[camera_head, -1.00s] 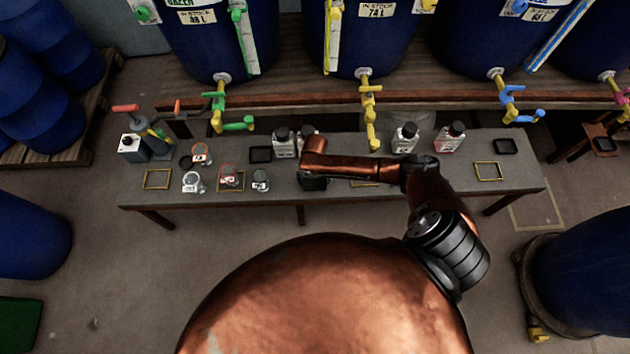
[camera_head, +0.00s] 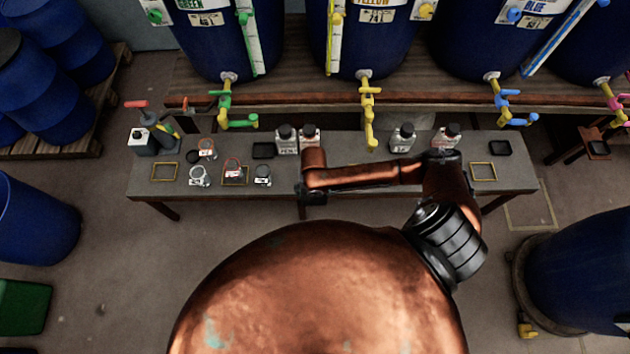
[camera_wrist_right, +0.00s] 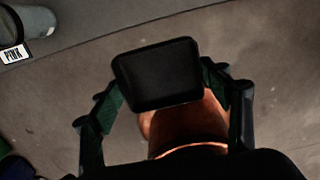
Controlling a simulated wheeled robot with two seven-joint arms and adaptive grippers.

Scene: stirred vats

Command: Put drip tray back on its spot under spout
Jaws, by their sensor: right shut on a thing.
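A black square drip tray (camera_wrist_right: 158,75) sits between the fingers of my right gripper (camera_wrist_right: 170,92) in the right wrist view, over the floor. In the head view this gripper (camera_head: 312,192) is a dark shape at the bench's front edge, and the tray in it cannot be made out. The yellow spout (camera_head: 369,130) hangs over the back of the bench, with no tray visible below it. Other black trays lie near the green spout (camera_head: 240,122), at the bench (camera_head: 263,150), and near the blue spout (camera_head: 515,121), at the bench's right (camera_head: 500,148). My left gripper is not in view.
The grey bench (camera_head: 400,183) holds labelled bottles (camera_head: 402,138), several jars (camera_head: 199,176) at left and yellow outlined squares (camera_head: 483,171). A jar labelled pink (camera_wrist_right: 15,52) shows in the wrist view. A blue drum (camera_head: 580,270) stands at right.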

